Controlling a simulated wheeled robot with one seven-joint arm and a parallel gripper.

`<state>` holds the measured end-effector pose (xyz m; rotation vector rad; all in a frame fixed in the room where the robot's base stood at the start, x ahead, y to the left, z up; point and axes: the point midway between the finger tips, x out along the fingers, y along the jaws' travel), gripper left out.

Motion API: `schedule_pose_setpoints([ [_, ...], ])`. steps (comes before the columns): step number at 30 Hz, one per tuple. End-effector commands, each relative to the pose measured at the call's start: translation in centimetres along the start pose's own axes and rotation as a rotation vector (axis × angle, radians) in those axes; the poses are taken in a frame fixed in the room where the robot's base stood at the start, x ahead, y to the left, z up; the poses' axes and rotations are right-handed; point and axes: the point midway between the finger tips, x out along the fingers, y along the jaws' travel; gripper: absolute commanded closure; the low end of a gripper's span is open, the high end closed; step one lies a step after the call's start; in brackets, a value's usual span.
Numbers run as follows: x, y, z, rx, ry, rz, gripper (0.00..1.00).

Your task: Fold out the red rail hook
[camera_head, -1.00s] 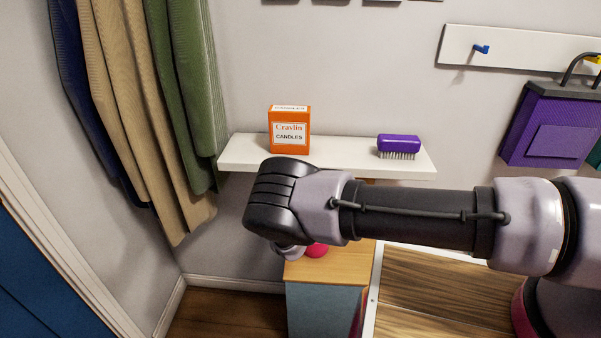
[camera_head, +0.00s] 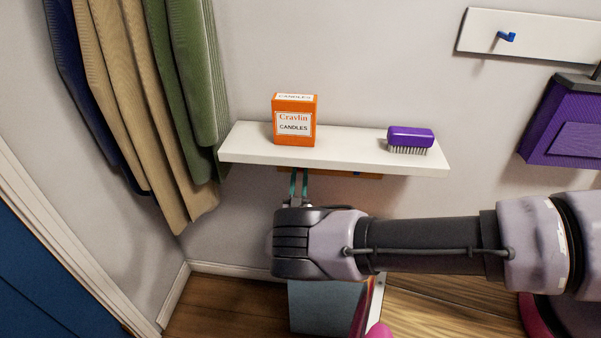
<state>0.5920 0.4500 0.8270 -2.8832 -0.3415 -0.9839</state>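No red hook shows in the head view. A wooden rail (camera_head: 335,172) runs under the white shelf (camera_head: 350,151), mostly hidden by it, with a small blue piece (camera_head: 357,173) on it. My gripper (camera_head: 299,178) reaches up to the left part of this rail, under the shelf's front edge. Its two narrow fingers show side by side with a slim gap. Their tips are close to the shelf's underside, and whether anything is between them is too small to tell. My wrist hides what lies just below.
An orange candle box (camera_head: 295,121) and a purple brush (camera_head: 410,138) stand on the shelf. Clothes (camera_head: 190,90) hang at left. A white board with a blue hook (camera_head: 506,37) and a purple dustpan (camera_head: 565,125) are at right.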

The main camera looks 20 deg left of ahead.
Motion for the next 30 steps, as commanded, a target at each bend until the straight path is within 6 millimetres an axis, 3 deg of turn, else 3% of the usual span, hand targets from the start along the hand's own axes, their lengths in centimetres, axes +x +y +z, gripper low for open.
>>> schedule_pose_setpoints([
  [1,-0.1,0.0,0.0,0.0,-0.001,-0.001,1.0],
  [2,-0.1,0.0,0.0,0.0,-0.002,-0.001,0.69],
  [4,0.0,0.0,0.0,0.0,-0.002,0.0,0.43],
  [17,-0.8,0.0,0.1,0.0,-0.001,-0.003,0.43],
  [30,-8.0,-0.1,-5.2,0.002,-0.001,-0.005,0.43],
])
